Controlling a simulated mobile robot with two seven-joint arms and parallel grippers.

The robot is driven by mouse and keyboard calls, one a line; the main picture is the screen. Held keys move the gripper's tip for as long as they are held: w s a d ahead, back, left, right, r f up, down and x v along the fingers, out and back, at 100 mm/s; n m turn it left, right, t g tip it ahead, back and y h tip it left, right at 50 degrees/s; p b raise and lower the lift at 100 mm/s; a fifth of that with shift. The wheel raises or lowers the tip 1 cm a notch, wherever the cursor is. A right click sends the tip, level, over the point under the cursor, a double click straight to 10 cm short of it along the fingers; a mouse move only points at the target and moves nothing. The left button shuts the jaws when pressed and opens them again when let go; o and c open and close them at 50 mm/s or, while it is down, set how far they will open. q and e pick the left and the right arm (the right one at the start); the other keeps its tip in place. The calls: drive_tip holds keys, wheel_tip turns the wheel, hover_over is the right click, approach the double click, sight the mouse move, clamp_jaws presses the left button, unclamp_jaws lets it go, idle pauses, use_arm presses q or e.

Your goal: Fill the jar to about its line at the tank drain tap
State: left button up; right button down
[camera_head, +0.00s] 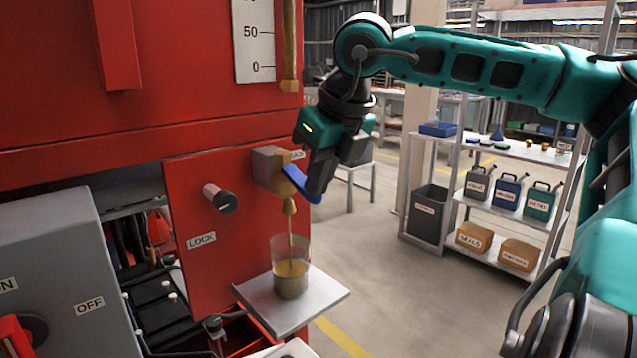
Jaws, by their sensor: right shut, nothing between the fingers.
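The clear jar (290,272) stands upright on a small grey shelf (318,299) at the front of the red tank. A yellowish stream runs from the drain tap (289,206) down into it, and yellowish liquid covers its lower part. I cannot make out the jar's line. The tap has a blue lever (300,184) that slants down to the right. My right gripper (316,192) is shut with nothing between its fingers, and its fingertips are at the blue lever, seemingly against it. My left gripper is not in view.
A grey switch box (62,280) with an OFF label stands at the left. A rack (490,150) with jugs and boxes stands behind at the right. The floor between is clear.

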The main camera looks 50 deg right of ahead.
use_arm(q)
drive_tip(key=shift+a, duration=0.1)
use_arm(e)
drive_tip(key=shift+r, duration=0.1)
use_arm(q)
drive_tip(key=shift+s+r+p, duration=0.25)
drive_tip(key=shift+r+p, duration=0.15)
drive_tip(key=shift+p, duration=0.2)
use_arm(e)
drive_tip(key=shift+r, duration=0.75)
use_arm(q)
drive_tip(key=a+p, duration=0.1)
drive_tip(key=p, duration=0.1)
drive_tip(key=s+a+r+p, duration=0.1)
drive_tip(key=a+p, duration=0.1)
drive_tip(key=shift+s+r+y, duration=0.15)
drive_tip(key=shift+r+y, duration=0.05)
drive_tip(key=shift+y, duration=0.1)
use_arm(e)
drive_tip(key=w+r+v, duration=0.1)
drive_tip(key=w+v, duration=0.1)
drive_tip(key=v, duration=1.1)
drive_tip(key=shift+w+d+r, duration=0.25)
drive_tip(key=shift+r, duration=0.15)
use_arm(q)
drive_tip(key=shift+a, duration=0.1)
